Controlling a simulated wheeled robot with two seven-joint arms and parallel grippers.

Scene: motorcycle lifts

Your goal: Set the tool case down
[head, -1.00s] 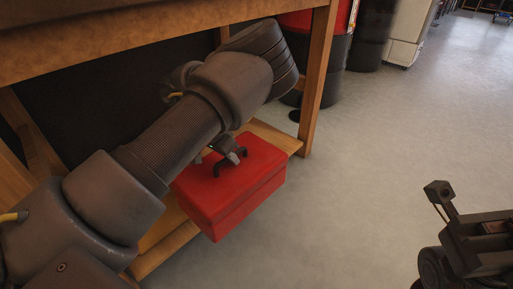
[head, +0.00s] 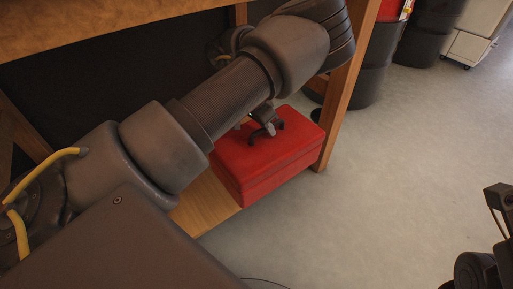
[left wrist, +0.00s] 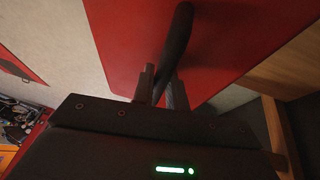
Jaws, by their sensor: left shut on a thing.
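The red tool case (head: 270,160) is at the wooden bench's low shelf (head: 205,207), with its front edge near the shelf's front edge. Whether its underside touches the shelf cannot be told. My left gripper (head: 268,127) is above the case, shut on its dark handle. In the left wrist view the two fingers (left wrist: 160,85) close around the handle (left wrist: 176,45), with the red lid (left wrist: 215,45) behind it. My left forearm hides part of the case's left side. At the lower right is part of my right arm; its fingertips cannot be made out.
A bench leg (head: 348,95) stands just right of the case. The bench top (head: 110,25) is above my left arm. Dark drums (head: 372,60) and a pale cabinet (head: 475,30) stand at the back right. The grey floor (head: 400,170) is clear.

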